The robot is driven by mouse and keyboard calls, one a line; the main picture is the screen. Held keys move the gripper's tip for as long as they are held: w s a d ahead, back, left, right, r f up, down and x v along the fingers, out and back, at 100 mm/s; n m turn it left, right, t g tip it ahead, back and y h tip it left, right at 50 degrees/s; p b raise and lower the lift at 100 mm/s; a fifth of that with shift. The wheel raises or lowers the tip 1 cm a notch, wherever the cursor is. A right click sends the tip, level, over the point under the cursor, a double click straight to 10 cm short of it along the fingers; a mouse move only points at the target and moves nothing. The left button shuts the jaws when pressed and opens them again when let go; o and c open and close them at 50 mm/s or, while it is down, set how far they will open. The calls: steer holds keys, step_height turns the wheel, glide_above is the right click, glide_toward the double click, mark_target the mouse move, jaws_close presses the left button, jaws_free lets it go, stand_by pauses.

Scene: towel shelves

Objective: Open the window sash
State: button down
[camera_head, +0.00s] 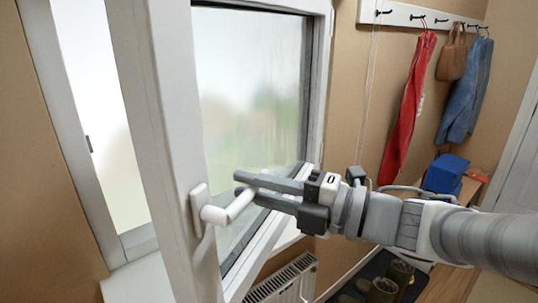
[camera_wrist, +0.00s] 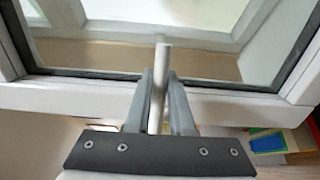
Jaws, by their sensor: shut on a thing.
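The white window sash (camera_head: 160,130) stands swung away from its frame (camera_head: 70,130), with a wide gap between them at the left. Its white handle (camera_head: 228,211) sticks out sideways from the sash edge. My gripper (camera_head: 245,184) reaches in from the right and is shut on the handle's grip. In the wrist view the handle (camera_wrist: 158,85) lies between the two grey fingers of my gripper (camera_wrist: 161,95), and the sash's lower rail (camera_wrist: 90,97) runs across behind it. Part of the grip is hidden by the fingers.
A radiator (camera_head: 285,280) is below the window. At the right, a red garment (camera_head: 405,110), a brown bag (camera_head: 452,60) and blue clothing (camera_head: 465,90) hang from a hook rail (camera_head: 430,18). Below them are a blue box (camera_head: 446,173) and boots (camera_head: 382,290) on a dark mat.

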steer(key=shift+v, duration=0.75)
steer(key=shift+w+d, duration=0.1)
steer(key=shift+n+g+y, duration=0.3)
steer(key=shift+n+g, duration=0.2)
steer(key=shift+g, duration=0.2)
steer(key=b+v, duration=0.1)
steer(key=v, duration=0.3)
steer(key=shift+d+b, duration=0.15)
steer(key=shift+b, duration=0.25)
jaws_free()
